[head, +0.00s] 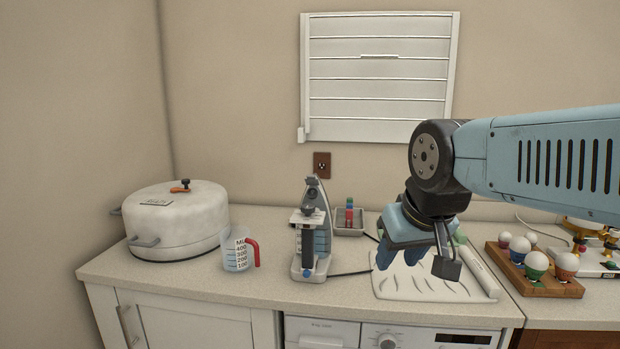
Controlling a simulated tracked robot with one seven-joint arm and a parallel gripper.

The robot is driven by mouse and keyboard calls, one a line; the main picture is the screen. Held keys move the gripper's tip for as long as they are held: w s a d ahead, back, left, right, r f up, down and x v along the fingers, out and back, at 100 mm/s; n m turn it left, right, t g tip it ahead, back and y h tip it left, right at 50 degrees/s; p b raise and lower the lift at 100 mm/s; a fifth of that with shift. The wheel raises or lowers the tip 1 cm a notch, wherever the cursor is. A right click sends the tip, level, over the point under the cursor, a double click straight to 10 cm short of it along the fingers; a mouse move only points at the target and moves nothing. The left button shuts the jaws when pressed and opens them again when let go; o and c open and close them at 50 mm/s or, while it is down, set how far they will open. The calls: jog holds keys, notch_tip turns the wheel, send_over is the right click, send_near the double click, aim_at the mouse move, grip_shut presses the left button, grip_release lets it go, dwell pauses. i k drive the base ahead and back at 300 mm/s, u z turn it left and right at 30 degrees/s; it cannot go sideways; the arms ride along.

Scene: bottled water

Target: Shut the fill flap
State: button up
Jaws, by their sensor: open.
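A steam iron (310,243) stands upright on its heel on the counter, left of my gripper, with its tip pointing up. A small pale piece (307,216) juts out near its upper front. It may be the fill flap, but at this size I cannot tell for certain or read its angle. My gripper (416,260) hangs from the arm to the right of the iron, pointing down over a white patterned mat (400,287). It is open, with no object visible in it, and clearly apart from the iron.
A measuring jug (238,254) with a red handle and a large white pot (176,222) stand left of the iron. A small grey tray (349,224) sits behind it. A wooden egg rack (537,270) stands at right. A dark cord (350,273) runs rightward from the iron.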

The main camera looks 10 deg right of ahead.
aim_at(311, 180)
jog(key=u, duration=0.1)
jog(key=k, duration=0.25)
jog(key=u, duration=1.5)
jog(key=k, duration=1)
jog(key=z, duration=1.05)
jog(key=i, duration=1)
